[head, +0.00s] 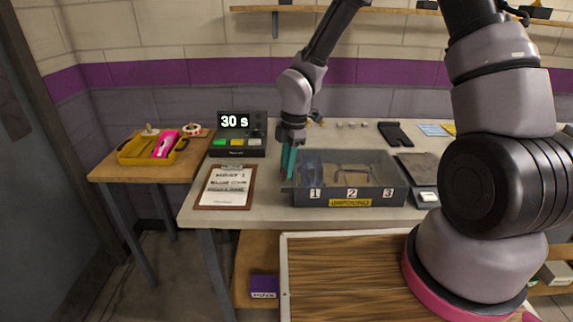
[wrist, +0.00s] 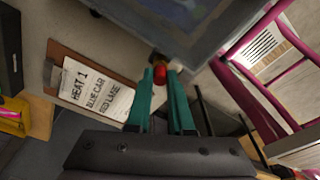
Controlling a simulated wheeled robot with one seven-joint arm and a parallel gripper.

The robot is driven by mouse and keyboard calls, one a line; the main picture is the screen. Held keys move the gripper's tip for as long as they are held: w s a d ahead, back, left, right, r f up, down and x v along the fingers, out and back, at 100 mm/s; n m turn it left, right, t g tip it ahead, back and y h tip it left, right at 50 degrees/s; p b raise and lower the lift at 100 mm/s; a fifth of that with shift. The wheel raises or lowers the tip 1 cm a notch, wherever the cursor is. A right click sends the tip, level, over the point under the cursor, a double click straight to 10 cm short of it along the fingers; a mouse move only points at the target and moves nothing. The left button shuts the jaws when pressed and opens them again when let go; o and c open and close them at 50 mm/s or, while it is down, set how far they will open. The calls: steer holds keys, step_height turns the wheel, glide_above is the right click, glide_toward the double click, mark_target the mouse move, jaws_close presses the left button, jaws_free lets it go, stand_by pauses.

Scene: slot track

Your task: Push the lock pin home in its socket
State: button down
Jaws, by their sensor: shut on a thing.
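My gripper (head: 288,172) points down at the left end of the grey impound box (head: 350,197), by the compartment marked 1. In the wrist view, its teal fingers (wrist: 161,82) are closed on a small red piece, which looks like the lock pin (wrist: 160,72). A brass-coloured bit shows just beyond the red, close against the box wall (wrist: 140,22). The socket is hidden, and I cannot tell how deep the pin sits. In the head view the fingers cover most of the pin.
A clipboard (head: 225,187) reading "HEAT 1, BLUE CAR, RED LANE" lies left of the box. Behind it stands a timer (head: 238,134) showing 30 s. A yellow tray (head: 133,155) with a pink car (head: 165,144) is on the side table. A black flat item (head: 395,133) lies behind right.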

steer(key=c, duration=0.7)
jaws_free()
steer(key=r, duration=0.3)
steer(key=d+r, duration=0.1)
steer(key=r, duration=0.6)
steer(key=shift+w+d+r, duration=0.2)
steer(key=shift+w+r, duration=0.15)
steer(key=shift+w, duration=0.05)
steer(key=shift+d, duration=0.1)
